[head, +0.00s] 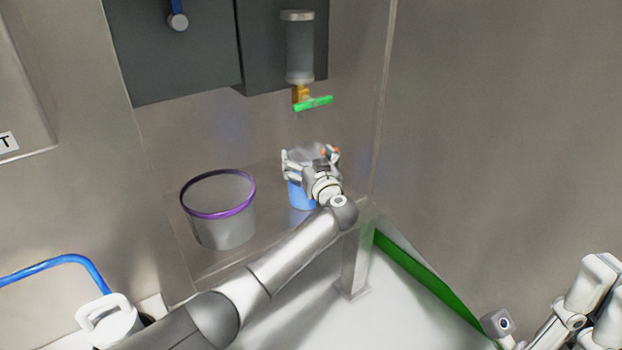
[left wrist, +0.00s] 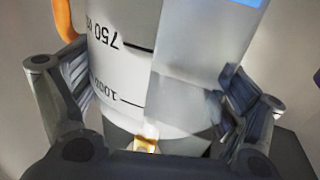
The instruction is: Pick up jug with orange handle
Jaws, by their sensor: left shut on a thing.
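The jug (head: 302,197) stands on the metal ledge below the green-handled valve, and its lower part looks blue in the head view. My left gripper (head: 311,165) is shut on the jug and hides much of its upper part. In the left wrist view, the clear and white jug wall (left wrist: 125,75) with volume marks lies between the two fingers. The jug's orange handle (left wrist: 67,20) shows at the upper left there, outside the fingers. Parts of my right arm show at the lower right of the head view; its jaws cannot be made out.
A grey bucket with a purple rim (head: 218,213) stands on the ledge left of the jug. A clear cylinder (head: 299,50) with a green-handled valve (head: 314,103) hangs above the jug. A blue tube (head: 60,258) is at the left. Metal walls close the back and right.

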